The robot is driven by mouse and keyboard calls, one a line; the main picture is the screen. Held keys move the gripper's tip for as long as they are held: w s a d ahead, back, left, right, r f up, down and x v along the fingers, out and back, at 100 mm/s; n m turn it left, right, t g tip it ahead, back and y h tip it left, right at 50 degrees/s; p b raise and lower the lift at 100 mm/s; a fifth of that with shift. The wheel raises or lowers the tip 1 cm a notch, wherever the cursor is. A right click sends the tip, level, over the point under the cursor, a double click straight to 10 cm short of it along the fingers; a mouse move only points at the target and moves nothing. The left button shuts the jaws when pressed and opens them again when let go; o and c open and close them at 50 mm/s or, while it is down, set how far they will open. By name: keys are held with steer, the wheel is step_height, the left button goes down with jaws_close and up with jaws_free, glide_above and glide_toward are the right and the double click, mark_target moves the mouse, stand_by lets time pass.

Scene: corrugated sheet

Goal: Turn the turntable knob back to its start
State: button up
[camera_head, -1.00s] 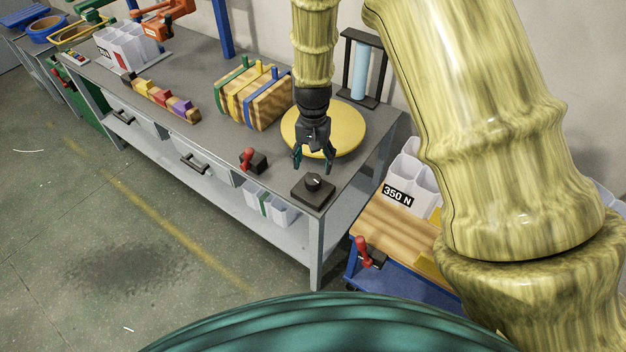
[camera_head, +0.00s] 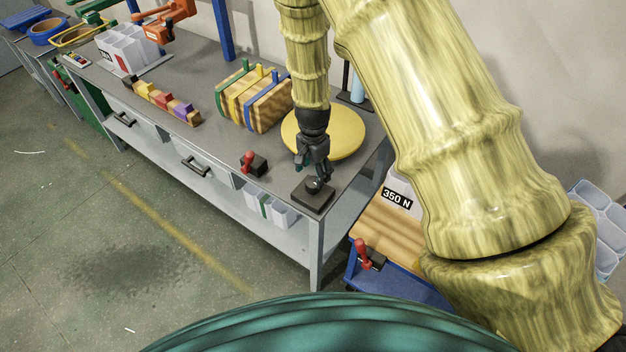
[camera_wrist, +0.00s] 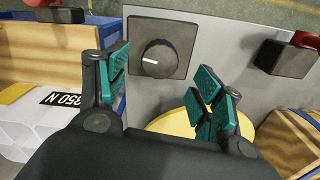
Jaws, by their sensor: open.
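The turntable knob (camera_wrist: 159,59) is a round black dial with a white mark, set on a dark square base (camera_wrist: 178,31). In the head view the base (camera_head: 313,199) sits at the near right corner of the grey bench, and my gripper partly covers the knob. The yellow turntable (camera_head: 345,137) lies flat behind it. My gripper (camera_head: 319,179) is open and points down just above the knob. In the wrist view its teal finger pads (camera_wrist: 165,82) are apart, with the knob between and beyond them. I cannot tell whether they touch it.
A red-handled clamp (camera_head: 254,163) stands left of the knob on the bench. Clamped wooden boards (camera_head: 252,97) and a row of coloured blocks (camera_head: 160,100) lie further left. A blue cart with a wooden top (camera_head: 378,222) and a "350 N" bin (camera_head: 398,190) stands at right.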

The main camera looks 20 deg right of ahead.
mark_target(313, 182)
steer(key=shift+f+p, duration=0.85)
steer(key=shift+f, duration=1.9)
steer(key=shift+c, duration=0.4)
steer(key=c, duration=0.9)
